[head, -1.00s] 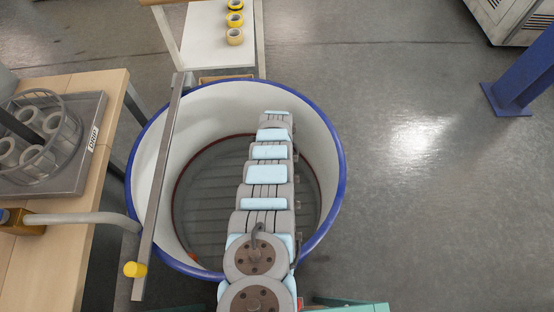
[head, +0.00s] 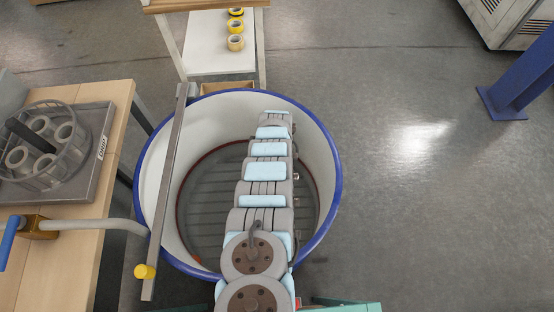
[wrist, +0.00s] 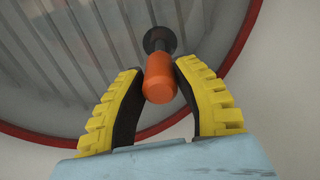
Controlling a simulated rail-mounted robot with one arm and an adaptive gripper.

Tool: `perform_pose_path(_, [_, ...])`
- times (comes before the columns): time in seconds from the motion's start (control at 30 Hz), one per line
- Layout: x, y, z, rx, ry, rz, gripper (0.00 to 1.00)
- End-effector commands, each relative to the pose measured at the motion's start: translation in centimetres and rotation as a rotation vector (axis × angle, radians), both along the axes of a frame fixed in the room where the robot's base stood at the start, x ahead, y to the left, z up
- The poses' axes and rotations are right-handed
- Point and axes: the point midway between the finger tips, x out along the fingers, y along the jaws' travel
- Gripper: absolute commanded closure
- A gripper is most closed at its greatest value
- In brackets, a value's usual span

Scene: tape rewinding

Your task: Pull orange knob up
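The orange knob (wrist: 159,79) shows in the wrist view, a short rounded cylinder on a dark stem with a round dark base (wrist: 160,40). The base sits at a grey slatted surface (wrist: 75,50). My gripper (wrist: 160,68) has yellow ridged fingers with dark inner pads. They lie close along both sides of the knob and look shut on it, with no clear gap near the tips.
The tub (head: 338,190) has a blue rim and a red ring inside. A grey bar (head: 168,190) with a yellow knob (head: 145,272) crosses its left side. A wooden table (head: 60,255) holds a basket of rings (head: 75,165). Tape rolls (head: 235,43) sit on a white table behind.

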Motion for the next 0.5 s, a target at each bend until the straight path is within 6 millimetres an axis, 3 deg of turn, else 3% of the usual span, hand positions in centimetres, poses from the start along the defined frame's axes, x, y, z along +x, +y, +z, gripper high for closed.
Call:
perform_pose_path(0.03, [-0.02,-0.01,-0.14,0.000,0.000,0.000,0.55])
perform_pose_path(0.1, [-0.01,0.00,-0.14,0.000,0.000,0.000,0.39])
perform_pose_path(0.5, [0.04,0.01,0.39,0.000,-0.001,0.000,0.39])
